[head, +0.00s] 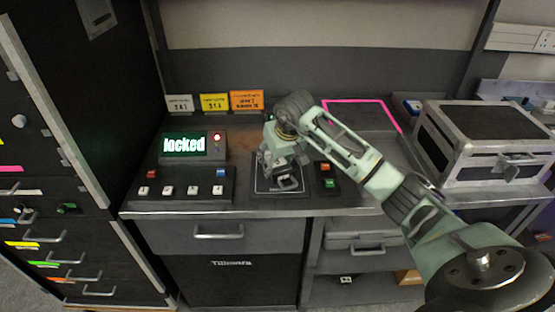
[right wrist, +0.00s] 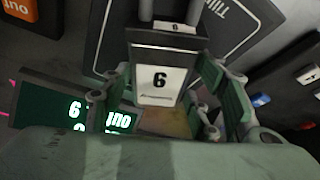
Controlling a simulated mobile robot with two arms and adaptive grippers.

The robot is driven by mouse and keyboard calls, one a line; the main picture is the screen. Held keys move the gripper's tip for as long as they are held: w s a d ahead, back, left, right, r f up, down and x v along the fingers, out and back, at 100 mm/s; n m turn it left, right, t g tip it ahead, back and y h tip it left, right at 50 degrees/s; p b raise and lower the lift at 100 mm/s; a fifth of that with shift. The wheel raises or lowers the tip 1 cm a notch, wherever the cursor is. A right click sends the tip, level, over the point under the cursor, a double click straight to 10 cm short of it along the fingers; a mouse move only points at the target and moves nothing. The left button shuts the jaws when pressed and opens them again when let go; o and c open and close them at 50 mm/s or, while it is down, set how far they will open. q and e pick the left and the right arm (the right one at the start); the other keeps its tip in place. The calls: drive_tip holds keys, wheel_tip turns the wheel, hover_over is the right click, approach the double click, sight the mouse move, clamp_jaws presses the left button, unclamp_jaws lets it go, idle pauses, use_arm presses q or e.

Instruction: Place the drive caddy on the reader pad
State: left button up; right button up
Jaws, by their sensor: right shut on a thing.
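The drive caddy (right wrist: 160,82) is a dark block with a white label reading 6. It sits between the fingers of my right gripper (right wrist: 168,95), which is shut on it. In the head view my right gripper (head: 284,172) points down over the reader pad (head: 262,188), a black panel with a thin white outline. The pad also shows behind the caddy in the right wrist view (right wrist: 238,40). The caddy is over the pad; I cannot tell whether it touches. The gripper hides much of the pad. My left gripper is not in view.
A control box with a green display (head: 184,145) reading "locked" and a red light stands left of the pad. A button row (head: 180,190) is before it. Red and green buttons (head: 328,175) are just right of the pad. A metal-edged case (head: 480,140) stands farther right.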

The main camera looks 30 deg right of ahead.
drive_tip(key=o, duration=1.5)
drive_tip(key=shift+f, duration=0.1)
drive_tip(key=shift+c, duration=0.2)
drive_tip(key=shift+r, duration=0.25)
drive_tip(key=b+v, duration=0.1)
drive_tip(key=v, duration=1)
drive_tip(key=shift+s+r, duration=0.25)
drive_tip(key=shift+r, duration=0.05)
